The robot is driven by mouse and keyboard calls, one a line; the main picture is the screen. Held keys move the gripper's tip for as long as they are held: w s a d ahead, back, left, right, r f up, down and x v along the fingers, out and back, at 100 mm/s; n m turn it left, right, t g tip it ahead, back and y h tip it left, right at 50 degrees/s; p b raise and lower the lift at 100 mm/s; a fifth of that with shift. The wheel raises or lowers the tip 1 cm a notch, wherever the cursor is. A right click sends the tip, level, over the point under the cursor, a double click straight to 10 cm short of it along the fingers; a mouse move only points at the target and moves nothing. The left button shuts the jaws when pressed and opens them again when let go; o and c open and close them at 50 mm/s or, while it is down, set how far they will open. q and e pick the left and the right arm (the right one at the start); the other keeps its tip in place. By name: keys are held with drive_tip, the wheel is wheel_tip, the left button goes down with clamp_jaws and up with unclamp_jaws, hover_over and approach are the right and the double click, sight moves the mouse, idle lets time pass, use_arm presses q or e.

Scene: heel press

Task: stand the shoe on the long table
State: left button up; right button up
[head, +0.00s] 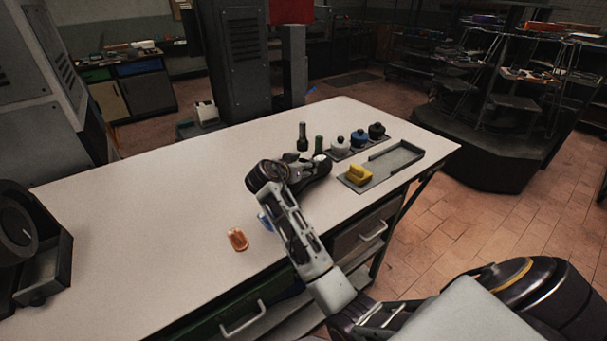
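The long table (150,220) is white-topped and runs from the lower left to the right of the head view. My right arm comes in from the lower right and reaches over the table's front edge. My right gripper (312,167) is over the middle of the table, in front of a dark upright cylinder (302,137) and a green bottle (319,145). Its fingers are small, dark and partly hidden by the wrist, so I cannot tell if they hold anything. I cannot clearly make out a shoe. My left gripper is not in view.
An orange piece (237,239) lies near the front edge; a blue piece (264,222) is partly behind my arm. White (338,146), blue (358,139) and black (376,131) jars stand behind a grey tray (402,156) and a yellow block (359,174). The table's left-middle is clear.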

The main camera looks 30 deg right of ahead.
drive_tip(key=shift+f, duration=1.9)
drive_tip(key=o, duration=1.7)
drive_tip(key=shift+f, duration=0.1)
drive_tip(key=shift+p, duration=0.3)
